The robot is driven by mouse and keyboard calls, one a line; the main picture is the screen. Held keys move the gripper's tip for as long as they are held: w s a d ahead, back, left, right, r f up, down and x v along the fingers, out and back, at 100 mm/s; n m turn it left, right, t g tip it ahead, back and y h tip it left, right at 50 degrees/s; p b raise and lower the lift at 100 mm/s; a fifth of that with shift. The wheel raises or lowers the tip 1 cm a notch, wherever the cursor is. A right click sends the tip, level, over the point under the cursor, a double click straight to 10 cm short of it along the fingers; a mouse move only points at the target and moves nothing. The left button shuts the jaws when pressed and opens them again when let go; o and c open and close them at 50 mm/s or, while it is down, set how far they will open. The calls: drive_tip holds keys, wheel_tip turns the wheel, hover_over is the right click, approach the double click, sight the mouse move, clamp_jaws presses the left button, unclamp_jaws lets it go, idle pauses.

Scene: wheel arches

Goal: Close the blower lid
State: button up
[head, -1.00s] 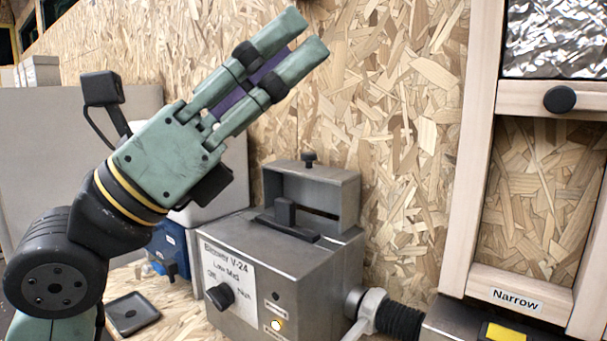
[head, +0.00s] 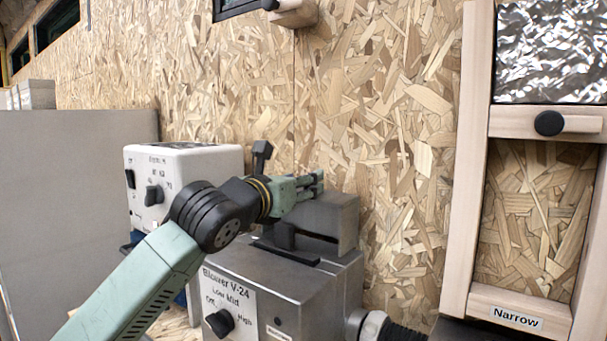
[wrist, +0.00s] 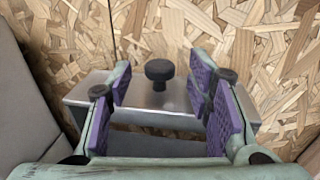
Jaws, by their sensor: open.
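The blower (head: 285,285) is a grey metal box with a "Blower V-24" label and a black dial (head: 220,323) on its front. Its lid (head: 338,212) stands raised at the back of the box, and a dark handle-like block sits on top in front of it. My gripper (head: 317,183) is at the lid's upper edge and hides the lid knob in the head view. In the wrist view the black lid knob (wrist: 159,72) lies between the open, purple-padded fingers of my gripper (wrist: 163,88), with gaps on both sides. The grey lid (wrist: 160,115) shows below it.
A white control box (head: 180,180) stands behind my arm at left. A chipboard wall (head: 390,120) rises close behind the blower. A wooden frame labelled "Narrow" (head: 516,318) is at right, and a black hose (head: 400,333) leaves the blower's right side.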

drive_tip(key=shift+x, duration=0.95)
clamp_jaws()
